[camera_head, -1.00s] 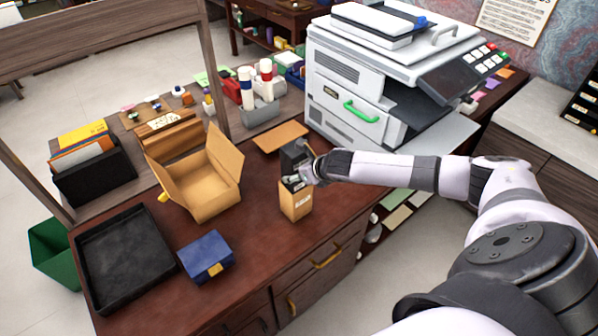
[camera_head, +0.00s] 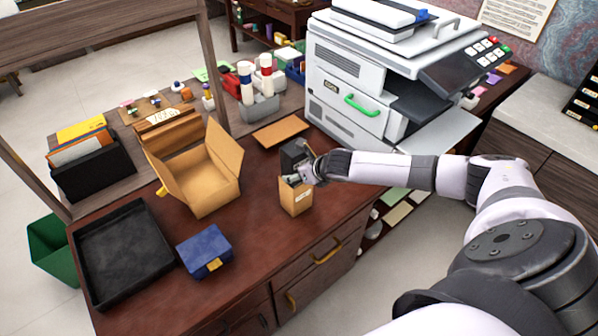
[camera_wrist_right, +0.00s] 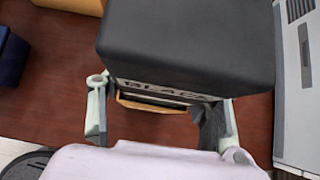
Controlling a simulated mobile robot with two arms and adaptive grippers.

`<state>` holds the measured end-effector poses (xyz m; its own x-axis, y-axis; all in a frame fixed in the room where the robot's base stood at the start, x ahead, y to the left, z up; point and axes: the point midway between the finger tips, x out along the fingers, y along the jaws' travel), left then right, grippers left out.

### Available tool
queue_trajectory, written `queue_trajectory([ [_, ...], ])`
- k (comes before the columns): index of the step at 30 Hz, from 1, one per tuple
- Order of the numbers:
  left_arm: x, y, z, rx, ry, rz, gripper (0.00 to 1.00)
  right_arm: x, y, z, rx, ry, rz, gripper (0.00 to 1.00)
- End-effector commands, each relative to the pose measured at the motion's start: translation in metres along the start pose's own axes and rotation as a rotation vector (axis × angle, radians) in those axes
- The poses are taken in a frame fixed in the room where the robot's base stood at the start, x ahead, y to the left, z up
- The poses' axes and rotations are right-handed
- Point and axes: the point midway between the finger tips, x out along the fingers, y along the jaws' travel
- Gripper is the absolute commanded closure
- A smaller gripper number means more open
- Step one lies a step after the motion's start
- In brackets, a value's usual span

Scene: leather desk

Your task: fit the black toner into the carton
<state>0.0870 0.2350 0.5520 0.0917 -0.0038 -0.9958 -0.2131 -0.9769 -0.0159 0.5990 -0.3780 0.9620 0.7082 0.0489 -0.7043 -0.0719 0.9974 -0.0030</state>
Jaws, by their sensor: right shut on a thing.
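The black toner (camera_head: 293,154) is a dark block seen behind my right gripper (camera_head: 303,178) in the head view. In the right wrist view the toner (camera_wrist_right: 190,45) fills the upper middle, with a pale label strip along its lower edge. My right gripper (camera_wrist_right: 160,120) is shut on it, one finger at each side. A small tan carton (camera_head: 296,200) stands upright on the desk just below the gripper. A tan edge, probably this carton (camera_wrist_right: 150,106), shows under the label. How far the toner overlaps the carton is hidden. My left gripper is out of view.
A larger open cardboard box (camera_head: 205,190) stands to the left. A blue box (camera_head: 205,252) and a black tray (camera_head: 120,250) lie at the front left. A large printer (camera_head: 350,100) stands behind on the right. Bare desk (camera_head: 260,225) lies left of the carton.

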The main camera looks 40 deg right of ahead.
Motion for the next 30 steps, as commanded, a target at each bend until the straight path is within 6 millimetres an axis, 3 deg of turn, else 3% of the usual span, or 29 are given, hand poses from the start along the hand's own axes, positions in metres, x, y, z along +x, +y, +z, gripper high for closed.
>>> queue_trajectory([
  [1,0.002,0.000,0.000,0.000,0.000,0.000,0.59,0.002,0.000,-0.003,0.001,0.002,0.000,0.88],
  [2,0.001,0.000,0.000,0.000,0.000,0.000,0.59,0.001,0.000,-0.002,0.001,0.002,0.000,0.40],
  [3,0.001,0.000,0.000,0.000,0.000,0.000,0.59,0.001,0.000,-0.002,0.001,0.002,0.000,0.38],
  [12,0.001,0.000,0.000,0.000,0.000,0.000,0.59,0.001,0.000,-0.003,0.000,0.004,-0.001,0.19],
  [23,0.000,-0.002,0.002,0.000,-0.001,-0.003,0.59,0.001,0.000,-0.003,0.000,0.005,0.000,0.19],
  [30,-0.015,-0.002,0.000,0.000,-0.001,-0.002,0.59,-0.017,0.000,0.015,-0.001,0.003,0.000,0.19],
])
